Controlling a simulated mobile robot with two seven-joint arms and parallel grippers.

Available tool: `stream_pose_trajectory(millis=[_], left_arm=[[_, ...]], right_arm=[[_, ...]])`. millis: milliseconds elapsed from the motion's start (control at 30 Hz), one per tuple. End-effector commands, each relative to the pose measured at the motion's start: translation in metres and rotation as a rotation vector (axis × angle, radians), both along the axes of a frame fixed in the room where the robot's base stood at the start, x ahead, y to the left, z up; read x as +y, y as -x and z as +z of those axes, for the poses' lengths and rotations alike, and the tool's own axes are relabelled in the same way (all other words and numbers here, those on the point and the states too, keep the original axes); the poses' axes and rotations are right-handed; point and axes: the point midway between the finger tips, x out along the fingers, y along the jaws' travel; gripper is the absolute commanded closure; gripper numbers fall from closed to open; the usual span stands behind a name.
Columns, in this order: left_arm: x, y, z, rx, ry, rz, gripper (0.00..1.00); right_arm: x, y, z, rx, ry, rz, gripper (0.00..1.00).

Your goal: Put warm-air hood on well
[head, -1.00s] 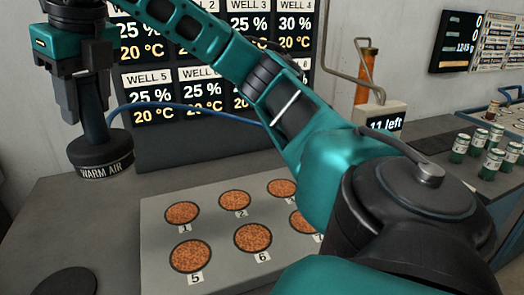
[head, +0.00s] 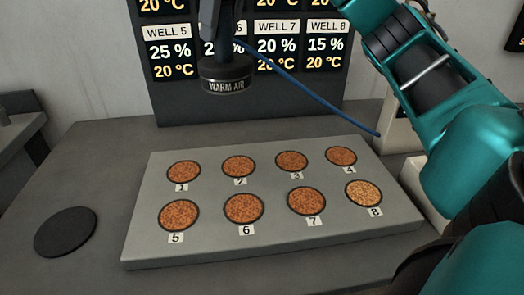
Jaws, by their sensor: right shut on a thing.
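The black warm-air hood (head: 227,80), labelled "WARM AIR", hangs in the air, seen in the picture above and behind wells 1 and 2. My right gripper (head: 211,38) is shut on its stem; the gripper's upper part is cut off by the top edge. A blue hose runs from the hood to the right. The grey plate (head: 273,248) has two rows of round wells with brown grains, numbered 1 to 8. Well 8 (head: 363,193) looks paler than the others. No well is covered. My left gripper is out of view.
The dark display board (head: 240,105) behind the plate reads well 5 25 %, well 7 20 %, well 8 15 %; the hood's stem partly hides well 6. A black round pad (head: 65,232) lies left of the plate. My right arm crosses the right side.

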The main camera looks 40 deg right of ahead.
Motion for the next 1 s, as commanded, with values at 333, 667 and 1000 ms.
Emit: stream_pose_trajectory(millis=[333, 667, 1000], left_arm=[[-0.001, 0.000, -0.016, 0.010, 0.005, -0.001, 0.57], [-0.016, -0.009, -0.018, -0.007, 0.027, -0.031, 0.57], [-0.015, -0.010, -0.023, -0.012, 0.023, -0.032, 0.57]], right_arm=[[-0.001, -0.002, -0.035, 0.001, -0.001, 0.014, 1.00], [-0.002, -0.001, -0.119, 0.001, 0.000, 0.010, 1.00], [-0.001, -0.002, -0.158, -0.003, -0.001, 0.010, 1.00]])
